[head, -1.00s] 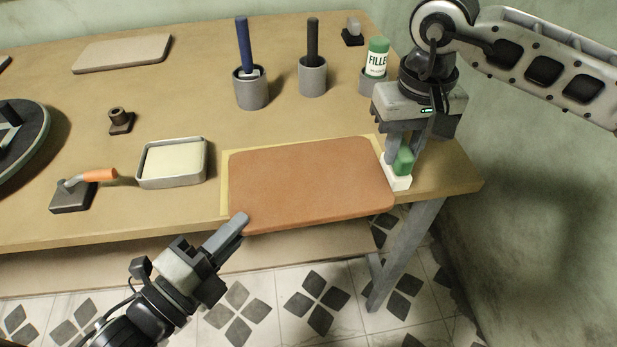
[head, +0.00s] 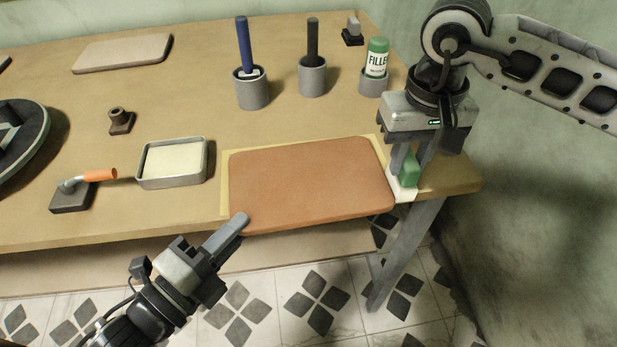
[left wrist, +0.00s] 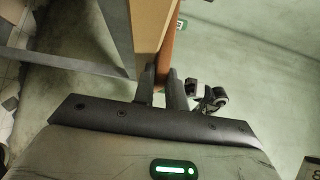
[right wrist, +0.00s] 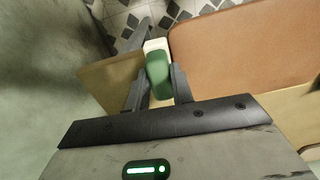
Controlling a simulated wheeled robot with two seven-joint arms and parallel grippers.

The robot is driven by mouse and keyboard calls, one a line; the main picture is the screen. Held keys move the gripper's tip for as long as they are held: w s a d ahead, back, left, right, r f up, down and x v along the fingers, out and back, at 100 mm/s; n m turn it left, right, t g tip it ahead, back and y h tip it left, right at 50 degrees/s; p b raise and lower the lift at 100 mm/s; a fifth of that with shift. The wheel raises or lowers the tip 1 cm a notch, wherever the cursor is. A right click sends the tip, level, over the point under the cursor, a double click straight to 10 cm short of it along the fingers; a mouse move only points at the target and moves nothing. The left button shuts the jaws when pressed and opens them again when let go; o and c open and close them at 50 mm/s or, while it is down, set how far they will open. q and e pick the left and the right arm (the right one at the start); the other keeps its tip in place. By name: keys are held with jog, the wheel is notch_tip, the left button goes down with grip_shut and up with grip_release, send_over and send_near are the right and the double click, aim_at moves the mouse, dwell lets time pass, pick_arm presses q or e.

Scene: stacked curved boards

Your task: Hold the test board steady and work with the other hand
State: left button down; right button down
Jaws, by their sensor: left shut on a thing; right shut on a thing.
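The test board, a reddish-brown board with rounded corners (head: 310,185), lies on a yellow-edged sheet (head: 225,182) at the table's front edge and slightly overhangs it. My left gripper (head: 238,222) is shut on its front left corner; the board is edge-on in the left wrist view (left wrist: 167,58). My right gripper (head: 408,165) is shut on a green block with a white end (head: 410,170) at the board's right edge. The right wrist view shows the green block (right wrist: 158,72) between the fingers, beside the board (right wrist: 245,45). Whether block and board touch is unclear.
A metal tray with a pale filling (head: 173,162) and an orange-handled tool (head: 75,190) lie left of the board. Behind stand cups with a blue stick (head: 251,90) and a dark stick (head: 313,78), and a green filler bottle (head: 376,60). A wall is close on the right.

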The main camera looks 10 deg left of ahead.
pick_arm(q)
jog(key=shift+f, duration=0.3)
pick_arm(e)
jog(key=d+r, duration=0.2)
jog(key=w+d+r, duration=0.1)
jog(key=d+r, duration=0.1)
jog(key=shift+w+r, duration=0.1)
jog(key=shift+r, duration=0.05)
dwell(0.5)
jog(key=shift+w+d+f, duration=0.25)
jog(key=shift+d+f, duration=0.4)
jog(key=shift+w+d+f, duration=0.25)
jog(key=shift+d+f, duration=0.4)
jog(key=shift+d, duration=0.05)
jog(key=shift+w+d+f, duration=0.25)
jog(key=shift+d+f, duration=0.4)
jog(key=shift+f, duration=0.25)
jog(key=a, duration=0.2)
jog(key=s+a, duration=0.1)
jog(key=a, duration=0.1)
jog(key=s+a, duration=0.1)
jog(key=a, duration=0.2)
jog(key=shift+s+a, duration=0.2)
jog(key=shift+a, duration=0.35)
jog(key=shift+w, duration=0.1)
